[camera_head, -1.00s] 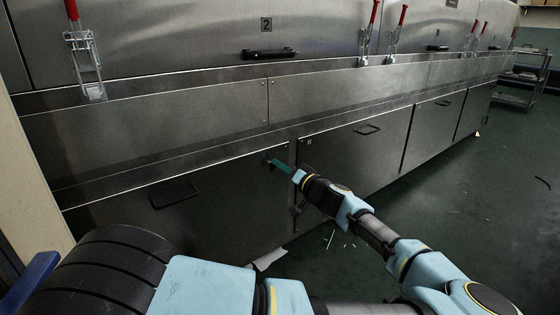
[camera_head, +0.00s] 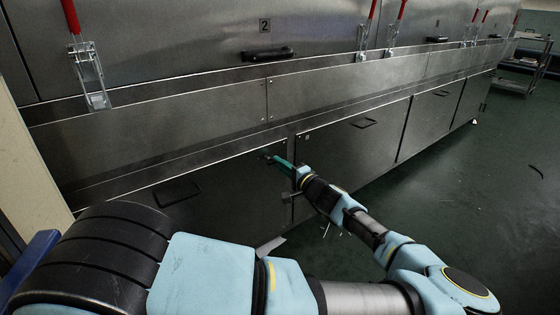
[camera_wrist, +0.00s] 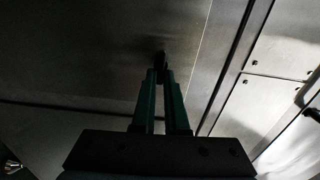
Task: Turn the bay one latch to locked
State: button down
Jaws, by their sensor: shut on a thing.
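My gripper (camera_head: 277,161) reaches the upper right corner of the lower left door panel (camera_head: 222,186) of the steel dryer. In the wrist view its two green fingers (camera_wrist: 160,78) are shut on a small dark latch (camera_wrist: 161,59) that stands out from the panel. The fingers hide most of the latch, so I cannot tell which way it is turned. In the head view the latch (camera_head: 269,157) is a tiny dark shape at the fingertips.
A black handle (camera_head: 177,193) is on the same door, and another handle (camera_head: 363,124) is on the door to the right. Red-handled toggle clamps (camera_head: 90,70) line the ledge above. A metal cart (camera_head: 527,68) stands far right. The green floor (camera_head: 470,190) at right is mostly open.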

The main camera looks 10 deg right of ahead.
jog(key=shift+m, duration=0.3)
jog(key=c, duration=0.9)
grip_release()
jog(key=shift+c, duration=0.2)
jog(key=p+v, duration=0.1)
jog(key=v, duration=0.9)
jog(key=shift+s+d, duration=0.2)
jog(key=shift+s, duration=0.15)
